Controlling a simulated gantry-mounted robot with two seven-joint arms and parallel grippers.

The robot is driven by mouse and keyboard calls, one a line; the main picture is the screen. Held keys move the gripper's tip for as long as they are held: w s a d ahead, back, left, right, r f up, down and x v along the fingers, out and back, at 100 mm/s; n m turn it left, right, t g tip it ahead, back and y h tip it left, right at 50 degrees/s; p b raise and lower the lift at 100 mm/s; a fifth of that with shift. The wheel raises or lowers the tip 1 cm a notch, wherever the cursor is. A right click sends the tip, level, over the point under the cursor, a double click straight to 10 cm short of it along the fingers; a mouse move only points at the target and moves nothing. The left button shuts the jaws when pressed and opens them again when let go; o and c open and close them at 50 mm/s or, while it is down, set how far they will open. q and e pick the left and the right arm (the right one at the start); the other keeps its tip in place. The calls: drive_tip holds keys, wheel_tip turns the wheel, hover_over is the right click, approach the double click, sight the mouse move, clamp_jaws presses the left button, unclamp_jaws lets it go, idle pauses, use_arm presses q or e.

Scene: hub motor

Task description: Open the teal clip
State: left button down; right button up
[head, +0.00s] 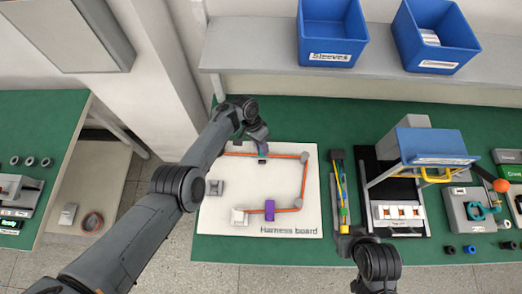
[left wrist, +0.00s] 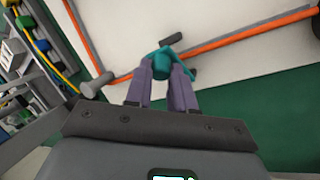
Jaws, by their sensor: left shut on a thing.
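The teal clip (left wrist: 160,54) is between the two purple-grey fingers of my left gripper (left wrist: 165,68) in the left wrist view. The fingers are shut on it. It sits at the orange cable (left wrist: 235,38), near the edge of the white harness board (left wrist: 120,22). In the head view my left gripper (head: 262,154) is at the board's back edge and mostly hides the clip. My right gripper (head: 350,238) is at the bottom, right of the board; its fingers cannot be made out.
A purple clip (head: 264,212) and several grey posts stand on the board. A narrow tray of coloured wires (head: 341,190) lies to its right. Further right is a fixture with a blue top (head: 430,144). Blue bins (head: 332,35) stand on the shelf behind.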

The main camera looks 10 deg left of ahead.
use_arm(q)
drive_tip(key=shift+w, duration=0.1)
idle(0.4)
drive_tip(key=c, duration=0.9)
unclamp_jaws()
drive_tip(key=shift+c, duration=0.2)
drive_tip(key=shift+r, duration=0.1)
drive_tip(key=p+v, duration=0.2)
drive_tip(key=v, duration=0.5)
drive_tip(key=shift+w, duration=0.15)
drive_tip(key=shift+a+r, duration=0.1)
drive_tip(key=shift+r, duration=0.05)
